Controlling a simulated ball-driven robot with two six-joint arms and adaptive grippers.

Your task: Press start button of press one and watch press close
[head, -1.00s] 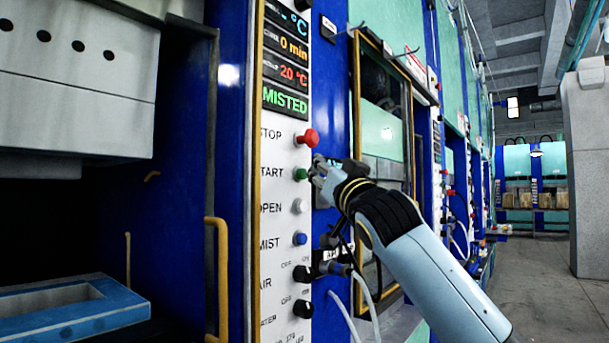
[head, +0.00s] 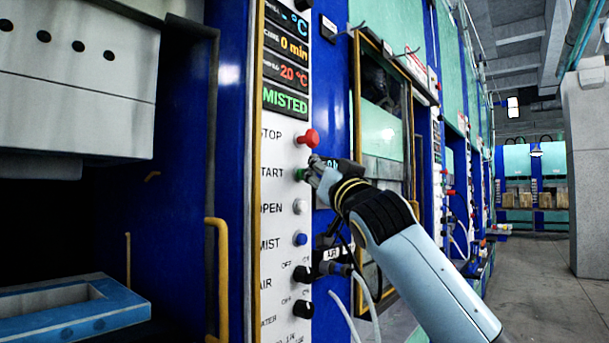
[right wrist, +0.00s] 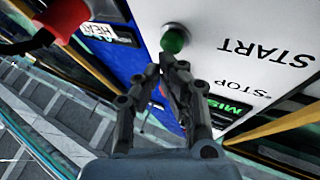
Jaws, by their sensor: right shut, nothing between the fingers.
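The green start button (head: 300,174) sits on the white control panel (head: 277,190) of the press, beside the label START. It also shows in the right wrist view (right wrist: 175,38), just beyond my fingertips. My right gripper (head: 314,172) is shut and empty, its fingertips at the green button in the head view. In the right wrist view, the fingertips (right wrist: 168,62) are very close to the button; I cannot tell whether they touch it. The press opening at left is open, with a grey upper block (head: 80,85) above a blue lower mould (head: 75,312). My left gripper is not in view.
The red stop button (head: 307,138) is just above the start button, and the white open button (head: 299,206) and blue mist button (head: 300,239) are below. A yellow handle (head: 219,280) stands left of the panel. More presses line the right; the aisle floor (head: 535,275) is clear.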

